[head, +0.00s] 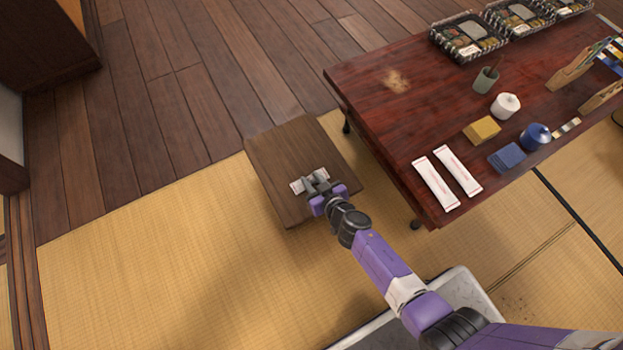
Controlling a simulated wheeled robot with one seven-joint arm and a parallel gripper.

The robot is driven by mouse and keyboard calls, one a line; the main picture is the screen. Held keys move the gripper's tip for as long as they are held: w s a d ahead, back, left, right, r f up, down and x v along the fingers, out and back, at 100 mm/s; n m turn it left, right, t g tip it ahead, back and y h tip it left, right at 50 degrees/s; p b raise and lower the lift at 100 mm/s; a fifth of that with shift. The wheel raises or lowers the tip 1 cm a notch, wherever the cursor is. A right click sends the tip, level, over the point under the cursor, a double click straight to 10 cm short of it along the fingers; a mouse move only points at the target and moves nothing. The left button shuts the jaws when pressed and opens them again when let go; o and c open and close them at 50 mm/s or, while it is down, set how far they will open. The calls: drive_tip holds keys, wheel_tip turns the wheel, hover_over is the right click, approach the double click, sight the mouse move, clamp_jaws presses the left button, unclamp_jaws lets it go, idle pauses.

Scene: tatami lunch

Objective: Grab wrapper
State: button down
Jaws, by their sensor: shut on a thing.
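A small white wrapper (297,186) with faint markings is at the low wooden stool or side table (285,150). My gripper (315,179) reaches over the same wooden top from the lower right and is shut on the wrapper. The fingers cover the wrapper's middle, and its ends show on either side. I cannot tell whether the wrapper touches the wood or is slightly above it.
A dark red table (400,120) stands to the right, close to my arm. It holds two white packets (436,185), a yellow box (482,129), a blue box (507,157), a white pot (505,105) and bento trays (467,37). Tatami (150,260) at left is clear.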

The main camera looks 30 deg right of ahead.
sight(312, 184)
wheel_tip(312, 184, up, 20)
drive_tip(key=p, duration=1.9)
